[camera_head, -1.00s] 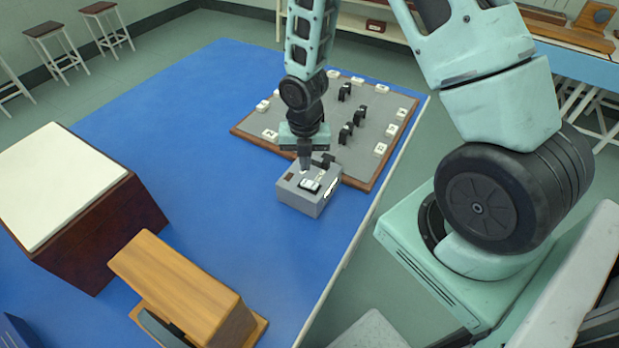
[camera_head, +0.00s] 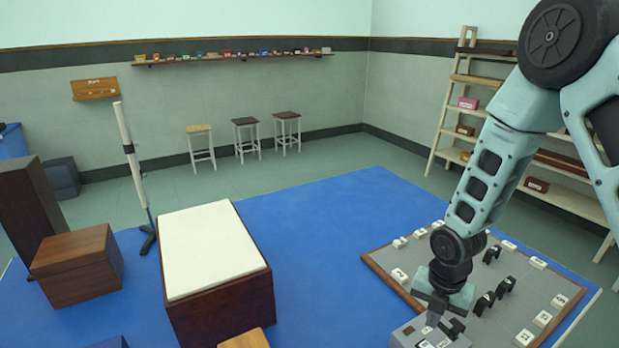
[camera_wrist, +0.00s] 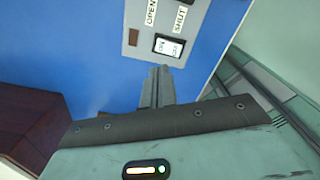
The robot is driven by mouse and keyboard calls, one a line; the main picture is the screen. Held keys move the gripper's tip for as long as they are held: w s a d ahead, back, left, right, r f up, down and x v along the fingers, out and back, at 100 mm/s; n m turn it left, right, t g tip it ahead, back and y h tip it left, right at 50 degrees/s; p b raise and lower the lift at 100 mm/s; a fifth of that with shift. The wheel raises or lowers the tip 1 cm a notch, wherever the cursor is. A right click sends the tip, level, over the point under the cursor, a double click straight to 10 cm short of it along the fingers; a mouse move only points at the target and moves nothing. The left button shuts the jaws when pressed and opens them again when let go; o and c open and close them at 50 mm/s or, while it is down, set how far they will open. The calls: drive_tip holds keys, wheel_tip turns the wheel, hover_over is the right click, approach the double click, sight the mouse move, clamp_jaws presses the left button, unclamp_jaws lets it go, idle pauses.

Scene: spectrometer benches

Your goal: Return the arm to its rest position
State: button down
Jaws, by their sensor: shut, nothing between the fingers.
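My gripper (camera_head: 433,319) is shut and empty, pointing down at a small grey control box (camera_head: 403,337) on the blue bench. In the wrist view my closed fingers (camera_wrist: 160,72) appear just short of the box's white rocker switch (camera_wrist: 168,46). I cannot tell whether they touch it. The grey box (camera_wrist: 140,20) carries printed OPEN and SHUT labels and a brown patch. In the head view the box is cut off by the bottom edge. My arm reaches down from the upper right, bent at its joints.
Behind the box lies a grey board (camera_head: 543,288) with black clips and white labelled tiles. A white-topped dark block (camera_head: 205,250) and a wooden box (camera_head: 75,265) stand to the left on the blue bench top (camera_head: 320,240). A shelf rack (camera_head: 440,125) stands back right.

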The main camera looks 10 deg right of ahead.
drive_tip(key=s+a+r+m+b, duration=0.2)
drive_tip(key=s+a+r+m, duration=0.1)
drive_tip(key=a+r+m, duration=0.4)
drive_tip(key=s+a+r+m+b, duration=0.2)
drive_tip(key=s+a+r+m, duration=0.2)
drive_tip(key=s, duration=0.4)
drive_tip(key=s+a+r+m+b, duration=0.2)
drive_tip(key=s+a+r+m, duration=0.2)
drive_tip(key=s+m, duration=0.5)
drive_tip(key=a, duration=0.2)
drive_tip(key=shift+a+y, duration=0.3)
